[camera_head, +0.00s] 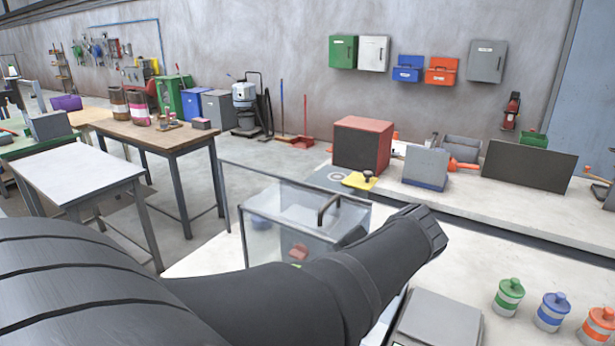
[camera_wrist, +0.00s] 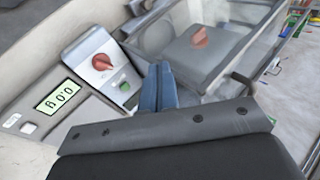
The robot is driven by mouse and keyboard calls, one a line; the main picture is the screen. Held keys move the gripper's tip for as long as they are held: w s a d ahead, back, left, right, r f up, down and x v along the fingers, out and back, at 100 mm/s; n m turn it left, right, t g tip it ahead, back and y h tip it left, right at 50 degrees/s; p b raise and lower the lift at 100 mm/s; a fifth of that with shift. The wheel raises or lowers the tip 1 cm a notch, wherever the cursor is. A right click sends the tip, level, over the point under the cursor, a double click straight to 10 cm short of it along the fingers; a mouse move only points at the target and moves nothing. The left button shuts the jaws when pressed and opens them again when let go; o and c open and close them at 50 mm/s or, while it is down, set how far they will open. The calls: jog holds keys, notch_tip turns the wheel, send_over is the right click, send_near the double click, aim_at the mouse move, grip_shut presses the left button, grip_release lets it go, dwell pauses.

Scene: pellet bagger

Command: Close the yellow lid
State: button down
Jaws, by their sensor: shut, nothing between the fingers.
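A flat yellow piece with a dark knob on top (camera_head: 359,181) lies at the back counter, just in front of a red-sided box; I take it as the yellow lid. I cannot tell whether it sits on an opening. It is not clearly seen in the wrist view. My gripper (camera_wrist: 158,88) shows in the wrist view as two blue-grey fingers pressed together, empty. It is beside a control panel with a red knob (camera_wrist: 103,62) and a clear-walled box (camera_wrist: 222,32). In the head view my arm hides the gripper.
The clear box with a dark handle (camera_head: 328,208) stands between my arm and the yellow piece. Green, blue and orange-lidded jars (camera_head: 552,311) stand at the lower right. A red box (camera_head: 362,145) and grey bins line the back counter. A scale display (camera_wrist: 60,96) is left of my fingers.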

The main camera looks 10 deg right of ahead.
jog(key=w+d+r+m+t+y, duration=0.1)
jog(key=w+d+r+t, duration=0.2)
jog(key=d, duration=0.5)
jog(key=w+d+r+m+t, duration=0.1)
jog(key=w+d+m+t, duration=0.1)
jog(key=w+d+t, duration=0.45)
jog(key=w+d+r+m+t+y, duration=0.1)
jog(key=w+d+r, duration=0.15)
jog(key=d, duration=0.75)
send_near(370, 176)
jog(key=w+d, duration=0.3)
jog(key=w, duration=0.2)
jog(key=shift+w+a+r, duration=0.1)
jog(key=shift+w+a, duration=0.45)
jog(key=shift+a, duration=0.25)
jog(key=shift+w+a+r, duration=0.1)
jog(key=shift+w+a, duration=0.4)
jog(key=shift+a, duration=0.25)
jog(key=shift+w+a+f, duration=0.1)
jog(key=shift+w+a, duration=1.3)
